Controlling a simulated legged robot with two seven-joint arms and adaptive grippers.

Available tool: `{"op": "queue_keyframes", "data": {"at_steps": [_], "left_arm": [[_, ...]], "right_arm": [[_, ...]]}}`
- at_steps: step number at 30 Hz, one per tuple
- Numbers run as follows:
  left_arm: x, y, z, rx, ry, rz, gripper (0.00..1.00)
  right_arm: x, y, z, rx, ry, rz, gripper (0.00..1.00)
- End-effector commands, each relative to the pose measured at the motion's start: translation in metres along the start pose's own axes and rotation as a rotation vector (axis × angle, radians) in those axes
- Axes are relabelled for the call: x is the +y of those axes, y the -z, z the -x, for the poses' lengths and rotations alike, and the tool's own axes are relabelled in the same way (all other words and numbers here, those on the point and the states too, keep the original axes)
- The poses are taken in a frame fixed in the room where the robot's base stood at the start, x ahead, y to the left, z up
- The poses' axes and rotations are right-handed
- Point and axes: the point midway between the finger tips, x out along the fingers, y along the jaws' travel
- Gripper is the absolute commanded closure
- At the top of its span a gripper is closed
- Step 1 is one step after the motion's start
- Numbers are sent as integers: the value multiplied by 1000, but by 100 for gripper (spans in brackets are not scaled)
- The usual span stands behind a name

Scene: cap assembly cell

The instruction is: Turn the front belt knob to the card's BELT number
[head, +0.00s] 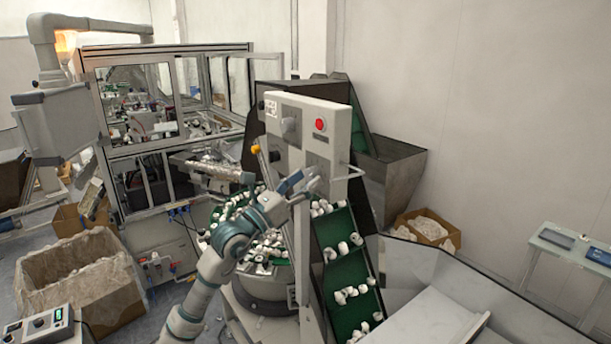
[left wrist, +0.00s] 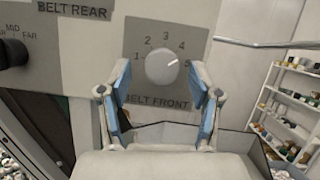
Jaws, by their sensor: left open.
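The front belt knob (left wrist: 161,68) is a pale round knob on a grey plate marked BELT FRONT, with numbers 1 to 5 around it. Its light pointer line slants up and right, toward the 4 to 5 side; the exact setting is hard to tell. My left gripper (left wrist: 161,80) is open, its blue-padded fingers to either side of the knob in the picture; contact cannot be told. In the head view, my left gripper (head: 301,184) is at the lower face of the white control box (head: 340,150). The knob is not clear there. No readable BELT number shows. My right gripper is out of view.
A red button (head: 320,124) and a grey knob plate (head: 290,126) are higher on the box. A black knob (left wrist: 12,53) with MID and FAR marks is at left in the wrist view. A green conveyor (head: 347,262) with white caps runs below the box.

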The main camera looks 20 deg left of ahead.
Motion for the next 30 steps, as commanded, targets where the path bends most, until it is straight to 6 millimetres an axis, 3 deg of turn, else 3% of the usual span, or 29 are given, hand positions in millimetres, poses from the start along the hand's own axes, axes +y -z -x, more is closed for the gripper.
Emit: {"op": "queue_keyframes", "data": {"at_steps": [10,17,30], "left_arm": [[0,1,-4,0,1,0,39],[0,1,-4,1,0,0,96],[-1,1,-4,-1,-67,163,96]], "right_arm": [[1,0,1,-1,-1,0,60],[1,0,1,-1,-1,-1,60],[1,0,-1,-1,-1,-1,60]]}}
